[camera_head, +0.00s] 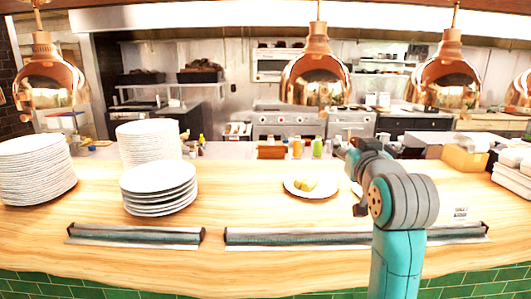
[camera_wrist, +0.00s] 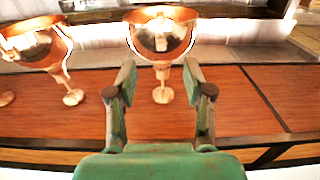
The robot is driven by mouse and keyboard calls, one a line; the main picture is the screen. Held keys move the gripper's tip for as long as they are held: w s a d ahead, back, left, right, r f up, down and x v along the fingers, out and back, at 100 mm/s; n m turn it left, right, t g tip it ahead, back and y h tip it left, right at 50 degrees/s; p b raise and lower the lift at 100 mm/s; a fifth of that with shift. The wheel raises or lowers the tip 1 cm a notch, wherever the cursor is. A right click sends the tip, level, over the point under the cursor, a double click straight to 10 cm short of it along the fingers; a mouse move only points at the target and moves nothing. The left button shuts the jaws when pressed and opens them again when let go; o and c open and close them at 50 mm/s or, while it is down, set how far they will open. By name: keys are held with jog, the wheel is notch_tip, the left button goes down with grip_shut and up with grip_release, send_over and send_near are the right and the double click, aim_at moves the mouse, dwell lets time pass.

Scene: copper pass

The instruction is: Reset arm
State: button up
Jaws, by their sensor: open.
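My arm rises at the right of the counter in the head view, bent at a grey and teal joint. My gripper (camera_wrist: 160,76) is open and empty in the wrist view, its two green fingers apart. In that view a copper heat lamp (camera_wrist: 162,38) appears upside down beyond and between the fingers, with no clear contact. In the head view the gripper end is small and partly hidden by the arm, above the counter near a plate (camera_head: 298,187) with yellow food.
Plate stacks (camera_head: 160,182) stand at the left of the wooden counter (camera_head: 270,265). Copper lamps (camera_head: 316,80) hang above it. Dark-ended metal strips (camera_head: 135,235) lie along the front.

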jog(key=s+f+g, duration=0.1)
jog(key=s+f, duration=0.4)
jog(key=f, duration=1)
jog(key=s+f, duration=0.4)
jog(key=f, duration=1)
jog(key=s+f+g, duration=0.1)
jog(key=s+f, duration=1.3)
jog(key=s, duration=0.2)
jog(key=s+f+g, duration=0.1)
jog(key=s, duration=2.9)
jog(key=shift+s, duration=0.3)
